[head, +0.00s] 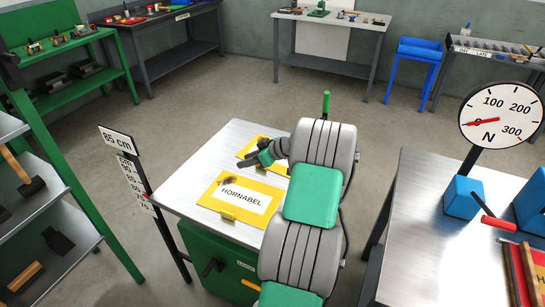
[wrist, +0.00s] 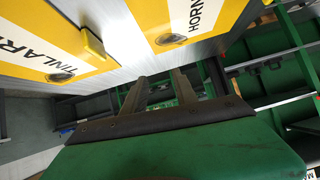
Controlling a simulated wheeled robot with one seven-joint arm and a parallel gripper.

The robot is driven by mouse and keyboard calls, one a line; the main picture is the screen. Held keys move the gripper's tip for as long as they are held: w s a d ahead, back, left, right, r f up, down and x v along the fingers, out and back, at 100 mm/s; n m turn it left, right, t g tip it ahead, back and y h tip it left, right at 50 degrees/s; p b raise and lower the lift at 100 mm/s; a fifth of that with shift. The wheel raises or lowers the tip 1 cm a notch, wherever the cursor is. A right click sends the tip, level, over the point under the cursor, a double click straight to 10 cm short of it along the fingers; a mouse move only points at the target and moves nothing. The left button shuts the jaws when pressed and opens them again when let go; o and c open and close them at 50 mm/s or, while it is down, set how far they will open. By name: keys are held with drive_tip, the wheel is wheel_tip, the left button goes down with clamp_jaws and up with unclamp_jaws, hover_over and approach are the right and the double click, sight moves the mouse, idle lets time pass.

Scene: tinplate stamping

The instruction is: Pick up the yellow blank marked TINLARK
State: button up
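The yellow blank marked TINLARK (wrist: 100,13) shows at the left of the wrist view, its white label cut by the frame edge. It has a raised yellow tab (wrist: 94,42) and a dark round spot. In the head view a yellow blank (head: 250,146) lies at the far side of the metal table, partly behind my arm, its label hidden. The yellow HORNABEL blank (head: 214,190) lies nearer; it also shows in the wrist view (wrist: 150,15). My gripper (head: 243,160) is over the table near both blanks. Its two fingers (wrist: 160,80) are apart with nothing between them.
The metal table (head: 180,185) stands on a green cabinet (head: 215,255). A height scale post (head: 130,170) rises at its left edge. A second bench (head: 425,225) at right holds blue blocks and a force dial (head: 500,112). Shelves (head: 30,200) stand at left. Open floor lies behind the table.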

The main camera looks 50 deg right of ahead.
sight(280, 167)
drive_tip(key=s+d+f+t, duration=0.1)
drive_tip(key=s+d, duration=0.1)
drive_tip(key=d, duration=0.1)
drive_tip(key=s+d+f+t, duration=0.1)
drive_tip(key=s+d, duration=0.1)
drive_tip(key=d, duration=0.1)
drive_tip(key=s+d+f+t, duration=0.1)
drive_tip(key=s+d, duration=0.2)
drive_tip(key=shift+f+h, duration=0.3)
drive_tip(key=shift+h, duration=0.1)
drive_tip(key=p+x, duration=0.2)
drive_tip(key=x, duration=0.5)
drive_tip(key=shift+w, duration=0.4)
drive_tip(key=shift+d, duration=0.1)
clamp_jaws()
